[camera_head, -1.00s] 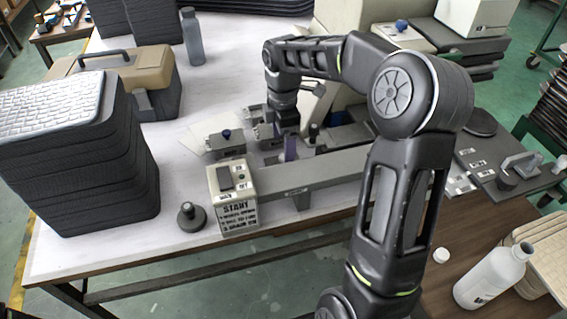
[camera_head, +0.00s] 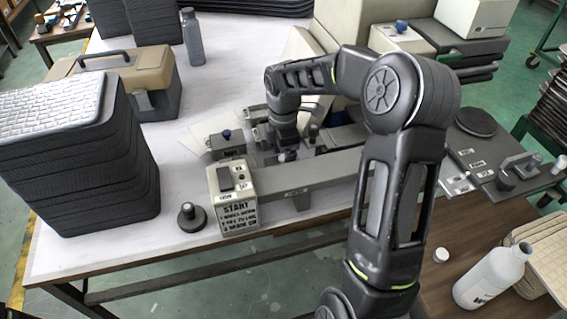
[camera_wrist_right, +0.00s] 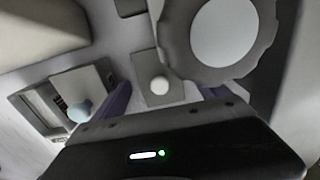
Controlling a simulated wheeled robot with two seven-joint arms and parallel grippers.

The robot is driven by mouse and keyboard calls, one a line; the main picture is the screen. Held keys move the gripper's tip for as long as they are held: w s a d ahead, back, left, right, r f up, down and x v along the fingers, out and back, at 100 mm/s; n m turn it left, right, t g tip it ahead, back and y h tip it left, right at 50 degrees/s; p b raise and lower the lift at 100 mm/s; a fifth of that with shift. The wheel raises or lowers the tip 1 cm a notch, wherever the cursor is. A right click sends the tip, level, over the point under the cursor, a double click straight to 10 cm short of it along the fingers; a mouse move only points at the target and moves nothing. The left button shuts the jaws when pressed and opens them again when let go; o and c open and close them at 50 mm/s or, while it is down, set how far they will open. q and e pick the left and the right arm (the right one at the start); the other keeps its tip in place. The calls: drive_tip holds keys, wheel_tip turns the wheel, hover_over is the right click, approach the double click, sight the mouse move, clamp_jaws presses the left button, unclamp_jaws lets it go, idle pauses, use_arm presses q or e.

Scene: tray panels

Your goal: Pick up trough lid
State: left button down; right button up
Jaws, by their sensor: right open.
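My right gripper (camera_head: 287,152) points down over the machine on the white table, behind the long grey beam. In the right wrist view the right gripper (camera_wrist_right: 163,92) is open, with a purple finger on each side. A small grey plate with a pale round knob (camera_wrist_right: 159,85) shows between the fingers; it looks like the trough lid, but I cannot tell for certain. No contact between fingers and knob is visible. In the head view my wrist and the beam hide most of this spot. My left gripper is not in view.
A START box (camera_head: 232,200) stands in front of the gripper, joined to the grey beam (camera_head: 310,178). Stacked black panels (camera_head: 85,170) stand left.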

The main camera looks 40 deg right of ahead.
drive_tip(key=shift+c, duration=0.3)
drive_tip(key=c, duration=1.4)
